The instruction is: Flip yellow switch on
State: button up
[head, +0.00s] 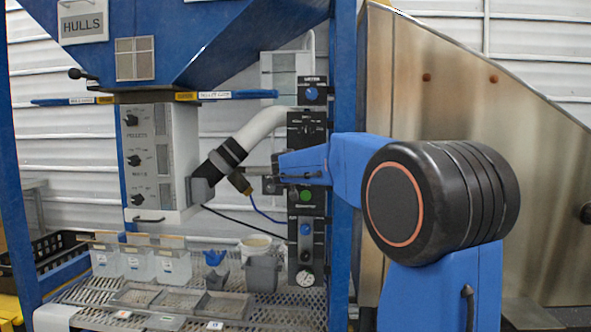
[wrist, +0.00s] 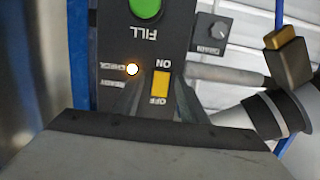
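The yellow switch (wrist: 160,84) is on a black control panel (wrist: 185,15), which appears upside down in the wrist view. The ON label is above it in the picture and OFF below; I cannot tell its position for sure. My gripper (wrist: 158,90) has its two dark fingers apart, one on each side of the switch, with nothing visible between them but the panel. I cannot tell whether they touch it. In the head view my gripper (head: 268,180) is at the tall black panel (head: 308,130); the switch is hidden behind my arm there.
A green FILL button (wrist: 147,6), a lit lamp (wrist: 132,69) and a grey knob (wrist: 217,31) surround the switch. A pale pipe with a black end (head: 225,160) is left of my gripper. A mesh shelf (head: 265,308) with trays is below, a metal hopper (head: 460,80) right.

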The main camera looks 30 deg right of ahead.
jog(key=shift+a, duration=0.1)
jog(key=v, duration=1.7)
jog(key=shift+s, duration=0.2)
jog(key=shift+a, duration=0.1)
jog(key=s+f+n+g+y, duration=0.25)
jog(key=s+f+g, duration=0.25)
jog(key=s+f, duration=1.4)
jog(key=s+a+f+n+g+y, duration=0.2)
jog(key=s+a+f+y, duration=0.1)
jog(key=s+a+f, duration=0.3)
jog(key=s+a+f+n+g+y, duration=0.1)
jog(key=s+a+f+n+y, duration=0.1)
jog(key=s+a+f, duration=0.4)
jog(key=s+f+y, duration=0.1)
jog(key=s+f, duration=0.4)
jog(key=s, duration=0.2)
jog(key=shift+a+f+g+y, duration=0.2)
jog(key=shift+a+g+y, duration=0.1)
jog(key=shift+g+y, duration=0.1)
